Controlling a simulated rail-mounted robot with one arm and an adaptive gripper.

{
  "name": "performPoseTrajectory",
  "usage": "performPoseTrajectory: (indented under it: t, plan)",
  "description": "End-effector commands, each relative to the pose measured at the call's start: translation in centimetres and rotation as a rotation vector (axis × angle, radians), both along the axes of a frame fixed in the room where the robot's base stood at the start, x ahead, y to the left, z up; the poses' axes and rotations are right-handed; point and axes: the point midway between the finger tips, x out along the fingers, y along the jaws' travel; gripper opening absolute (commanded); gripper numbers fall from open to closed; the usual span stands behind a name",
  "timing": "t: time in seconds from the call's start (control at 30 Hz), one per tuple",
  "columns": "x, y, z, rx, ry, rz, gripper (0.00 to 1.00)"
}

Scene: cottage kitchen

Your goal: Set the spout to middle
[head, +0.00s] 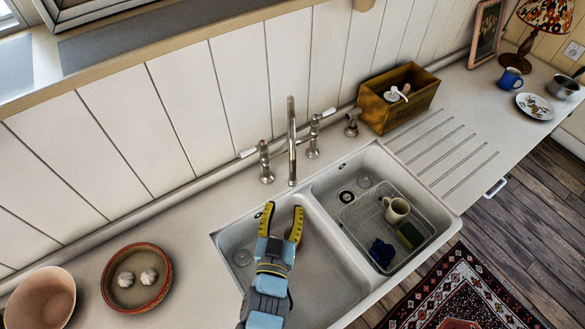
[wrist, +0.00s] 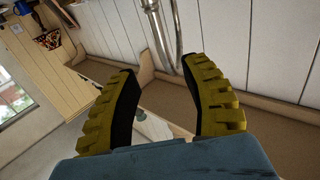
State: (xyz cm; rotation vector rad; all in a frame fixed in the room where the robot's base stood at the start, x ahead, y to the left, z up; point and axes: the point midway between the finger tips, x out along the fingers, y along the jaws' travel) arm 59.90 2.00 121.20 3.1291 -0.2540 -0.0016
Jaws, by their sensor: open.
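The metal tap spout (head: 292,130) rises between two lever handles behind the double sink. It looks close to upright and edge-on in the head view, so which way its outlet points is hard to tell. In the wrist view, metal pipes of the tap (wrist: 158,30) show at the top, beyond the fingertips. My gripper (head: 283,209) is over the left basin (head: 325,270), in front of the tap. Its yellow-and-black fingers are apart and nothing is between them. In the wrist view, my gripper (wrist: 160,72) appears apart from the pipes.
The right basin holds a wire rack (head: 352,218) with a mug (head: 396,210), a sponge (head: 410,235) and a dark blue item (head: 382,252). A wooden box (head: 398,98) stands right of the tap. A reddish bowl (head: 137,305) with garlic is at left.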

Motion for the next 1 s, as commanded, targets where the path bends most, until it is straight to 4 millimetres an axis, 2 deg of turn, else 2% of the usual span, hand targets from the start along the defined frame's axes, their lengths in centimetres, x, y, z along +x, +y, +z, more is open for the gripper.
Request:
performPoseTrajectory:
  t: [0.7, 1.0]
  plan:
    - [8.8, -1.5, 0.1, 0.001, 0.000, -0.001, 0.47]
    - [11.4, -1.9, 0.0, -0.001, 0.000, -0.001, 0.47]
